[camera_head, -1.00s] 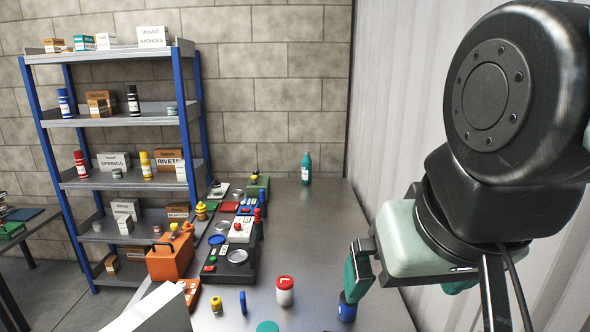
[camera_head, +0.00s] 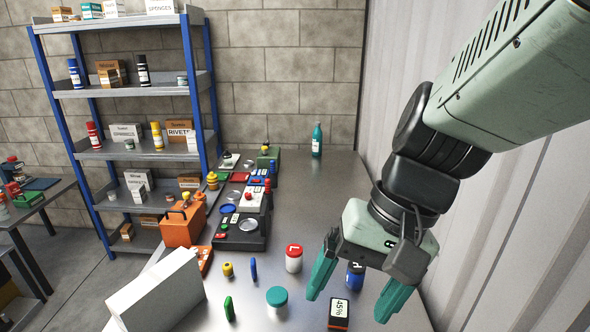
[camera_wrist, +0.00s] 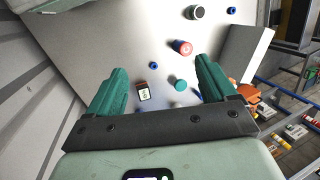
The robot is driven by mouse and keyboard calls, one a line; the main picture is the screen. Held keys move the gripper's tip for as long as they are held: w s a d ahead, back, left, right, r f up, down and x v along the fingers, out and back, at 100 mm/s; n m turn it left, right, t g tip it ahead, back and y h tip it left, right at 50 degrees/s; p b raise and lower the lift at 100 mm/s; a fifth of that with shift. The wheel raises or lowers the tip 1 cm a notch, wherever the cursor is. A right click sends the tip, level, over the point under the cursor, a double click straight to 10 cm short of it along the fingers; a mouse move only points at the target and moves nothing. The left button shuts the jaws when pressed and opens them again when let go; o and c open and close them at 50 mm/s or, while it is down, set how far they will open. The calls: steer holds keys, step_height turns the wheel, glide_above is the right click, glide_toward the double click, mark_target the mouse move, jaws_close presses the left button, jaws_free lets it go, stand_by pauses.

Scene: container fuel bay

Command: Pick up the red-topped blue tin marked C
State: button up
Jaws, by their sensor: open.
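A tin with a red end and a blue body (camera_wrist: 182,47) lies or stands on the table in the wrist view, beyond my fingertips and nearer the right finger. Its letter is not readable there, and I do not see this tin in the head view. My gripper (camera_head: 347,305) is open and empty above the right part of the table; its two green fingers also frame the wrist view (camera_wrist: 161,66). A blue tin with a dark top (camera_head: 355,275) stands behind the fingers in the head view, and a red-topped white tin marked L (camera_head: 293,258) stands left of them.
A dark box marked 45% (camera_head: 339,314) and a teal-topped item (camera_head: 277,296) are close to the gripper. A white box (camera_head: 160,294) stands at the front left. An orange case (camera_head: 183,224) and a dark panel (camera_head: 240,232) lie behind.

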steer(key=w+a+f+m+g+y, duration=0.1)
steer(key=w+a+f+m+y, duration=0.25)
steer(key=f+y, duration=0.3)
steer(key=w+a+f+m+g+y, duration=0.2)
steer(key=a+f+m+y, duration=0.25)
steer(key=f, duration=0.35)
steer(key=f+m+t, duration=0.4)
steer(key=f, duration=0.1)
steer(key=f+m+t+y, duration=0.1)
steer(key=f+m+t, duration=0.3)
steer(key=f+m, duration=0.1)
steer(key=f+m+t, duration=0.4)
steer(key=f+m, duration=0.1)
steer(key=f, duration=0.2)
steer(key=shift+w+a+f, duration=0.1)
steer(key=shift+a+f, duration=0.05)
steer(key=shift+a, duration=0.2)
steer(key=shift+w+a+f, duration=0.1)
steer(key=shift+a, duration=0.2)
steer(key=x, duration=1)
steer(key=shift+r, duration=0.2)
steer(key=shift+c, duration=0.4)
